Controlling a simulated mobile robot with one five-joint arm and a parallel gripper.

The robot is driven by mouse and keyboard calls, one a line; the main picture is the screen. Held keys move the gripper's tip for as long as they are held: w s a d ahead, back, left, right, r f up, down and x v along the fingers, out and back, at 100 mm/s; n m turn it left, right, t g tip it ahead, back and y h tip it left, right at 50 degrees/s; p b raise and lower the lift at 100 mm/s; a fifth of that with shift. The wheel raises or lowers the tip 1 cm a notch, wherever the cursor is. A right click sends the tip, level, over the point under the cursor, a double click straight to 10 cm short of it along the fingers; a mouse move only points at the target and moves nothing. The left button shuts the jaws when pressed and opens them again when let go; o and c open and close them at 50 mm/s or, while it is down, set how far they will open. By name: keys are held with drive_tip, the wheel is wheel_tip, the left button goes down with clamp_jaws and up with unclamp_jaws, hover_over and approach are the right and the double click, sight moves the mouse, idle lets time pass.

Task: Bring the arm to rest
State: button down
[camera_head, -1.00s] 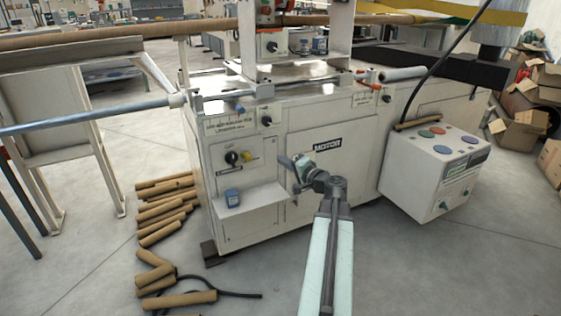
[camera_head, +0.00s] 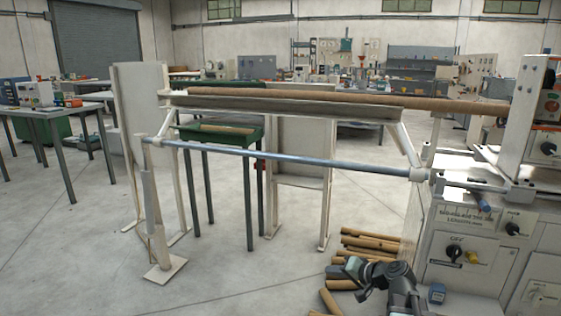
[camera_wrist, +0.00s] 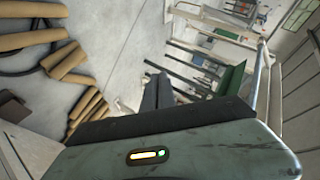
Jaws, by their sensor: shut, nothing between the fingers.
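My gripper (camera_head: 345,270) shows at the bottom of the head view, right of centre, at the end of my bent dark arm. It points left, in front of several brown cardboard tubes on the floor. In the wrist view its dark fingers (camera_wrist: 157,92) lie side by side, shut and empty, and point away over the grey floor. The lower part of my arm is outside the head view.
The white winder (camera_head: 450,215) stands close on the right. A blue-grey bar (camera_head: 290,160) runs left from it to a stand with a foot plate (camera_head: 165,270). Cardboard tubes (camera_head: 370,240) lie beside the machine. Floor at the front left is clear.

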drive_tip(key=s+a+f+n+g+h+p, duration=0.1)
drive_tip(key=s+a+f+n+g, duration=0.15)
drive_tip(key=s+a, duration=0.2)
drive_tip(key=s+a+f+n+g+h, duration=0.1)
drive_tip(key=s+a+f+n+g, duration=0.1)
drive_tip(key=s+a+f+g, duration=0.3)
drive_tip(key=s+d+f+g+h, duration=0.2)
drive_tip(key=s+d+f+h, duration=0.1)
drive_tip(key=s+d+h, duration=0.4)
wheel_tip(320, 180, up, 38)
drive_tip(key=y+p, duration=0.1)
drive_tip(key=p, duration=3.7)
drive_tip(key=shift+w+d, duration=0.3)
drive_tip(key=shift+w, duration=0.05)
drive_tip(key=shift+m, duration=0.25)
